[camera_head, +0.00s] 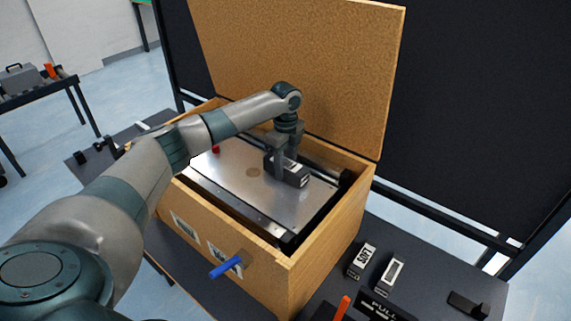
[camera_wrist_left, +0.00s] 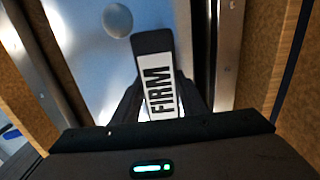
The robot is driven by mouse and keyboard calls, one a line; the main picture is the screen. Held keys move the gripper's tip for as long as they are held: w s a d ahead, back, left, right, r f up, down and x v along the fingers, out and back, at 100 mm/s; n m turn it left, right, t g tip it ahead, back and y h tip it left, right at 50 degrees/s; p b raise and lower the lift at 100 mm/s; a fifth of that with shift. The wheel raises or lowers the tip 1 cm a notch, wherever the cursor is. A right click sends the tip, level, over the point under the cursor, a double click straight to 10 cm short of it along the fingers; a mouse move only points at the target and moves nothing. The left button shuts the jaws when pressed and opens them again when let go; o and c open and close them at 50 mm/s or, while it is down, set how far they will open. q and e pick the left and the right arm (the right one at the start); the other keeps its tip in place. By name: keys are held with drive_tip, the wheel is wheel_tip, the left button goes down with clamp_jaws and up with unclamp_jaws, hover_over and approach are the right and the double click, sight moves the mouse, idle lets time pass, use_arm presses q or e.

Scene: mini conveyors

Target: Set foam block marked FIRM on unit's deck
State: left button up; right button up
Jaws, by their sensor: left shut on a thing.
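The foam block marked FIRM (camera_wrist_left: 156,75) is dark with a white label, and it is held between the fingers of my left gripper (camera_head: 283,160). In the head view the block (camera_head: 294,176) is at or just above the metal deck (camera_head: 225,185) of the unit inside the wooden box. I cannot tell whether it touches the deck. The wrist view shows the block over the deck (camera_wrist_left: 85,40), its label readable. My right gripper is not in view.
The wooden box (camera_head: 325,250) has its lid (camera_head: 320,70) standing open behind. A blue handle (camera_head: 225,268) sticks out in front. A block marked SOFT (camera_head: 362,258) and another labelled block (camera_head: 389,276) stand on the dark table to the right. A red knob (camera_head: 215,149) is at the deck's far left.

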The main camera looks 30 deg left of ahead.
sight(286, 163)
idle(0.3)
use_arm(q)
drive_tip(key=o, duration=1.1)
drive_tip(key=shift+f, duration=0.15)
drive_tip(key=shift+c, duration=0.2)
drive_tip(key=shift+r+b, duration=0.4)
drive_tip(key=shift+r, duration=0.4)
wheel_tip(286, 163, up, 9)
drive_tip(key=b, duration=0.3)
drive_tip(key=shift+r, duration=0.85)
